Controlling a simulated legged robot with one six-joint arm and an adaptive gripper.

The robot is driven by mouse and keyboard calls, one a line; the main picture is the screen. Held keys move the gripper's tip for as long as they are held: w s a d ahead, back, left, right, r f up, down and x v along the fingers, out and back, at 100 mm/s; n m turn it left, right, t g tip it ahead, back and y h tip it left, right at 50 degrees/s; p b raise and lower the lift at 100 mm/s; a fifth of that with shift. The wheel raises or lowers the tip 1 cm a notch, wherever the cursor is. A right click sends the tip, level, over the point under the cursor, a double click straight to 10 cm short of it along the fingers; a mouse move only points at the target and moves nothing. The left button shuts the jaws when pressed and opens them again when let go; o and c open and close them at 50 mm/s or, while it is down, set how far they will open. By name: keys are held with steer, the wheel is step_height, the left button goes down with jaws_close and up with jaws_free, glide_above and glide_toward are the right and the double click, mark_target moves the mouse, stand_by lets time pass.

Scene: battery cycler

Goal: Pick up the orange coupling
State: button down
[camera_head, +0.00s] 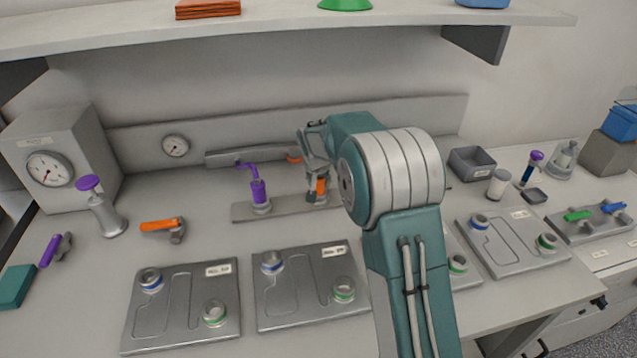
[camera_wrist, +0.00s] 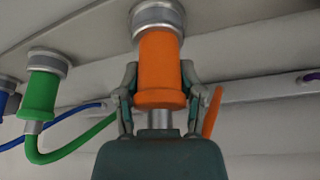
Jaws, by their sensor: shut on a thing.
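The orange coupling (camera_wrist: 160,68) is between the two fingers of my gripper (camera_wrist: 159,82) in the wrist view, one finger on each side. The fingers are shut on it.
A purple coupling (camera_head: 258,192) stands on the same strip, to the left. In the wrist view a green coupling (camera_wrist: 40,92) with a curved hose and a blue coupling (camera_wrist: 8,100) are close by. Metal plates (camera_head: 180,306) with ports lie in front. A shelf (camera_head: 270,30) hangs above.

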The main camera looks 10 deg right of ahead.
steer(key=shift+r, duration=0.1)
steer(key=shift+r, duration=0.35)
step_height(320, 180, up, 2)
steer(key=shift+r, duration=0.1)
steer(key=s+a+r, duration=0.3)
steer(key=s+r, duration=0.7)
steer(key=s, duration=0.3)
steer(key=shift+s, duration=0.35)
